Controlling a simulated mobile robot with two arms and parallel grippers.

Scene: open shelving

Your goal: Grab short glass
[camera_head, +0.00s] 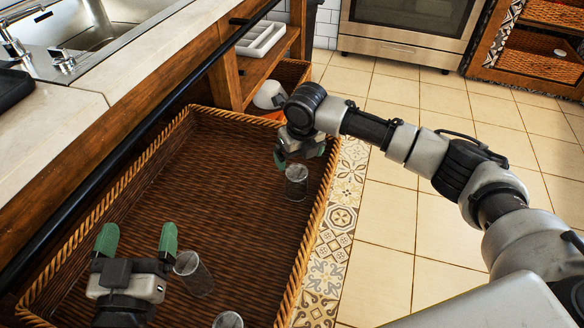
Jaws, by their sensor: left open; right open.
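A clear glass (296,184) stands in the large wicker basket (310,240), near its right side, and looks short. My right gripper (300,157) is open just above this glass, with one green finger at each side; I cannot tell whether it touches the rim. A second clear glass (193,274), longer in the picture, is in the basket further toward the front. My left gripper (139,238) is open and empty at the front left, with its right finger close beside that second glass. A third glass (228,321) shows only partly at the bottom edge.
A shelf with a white tray (262,40) and a white object (270,95) lie beyond the basket. The basket's middle is bare; tiled floor is clear at right.

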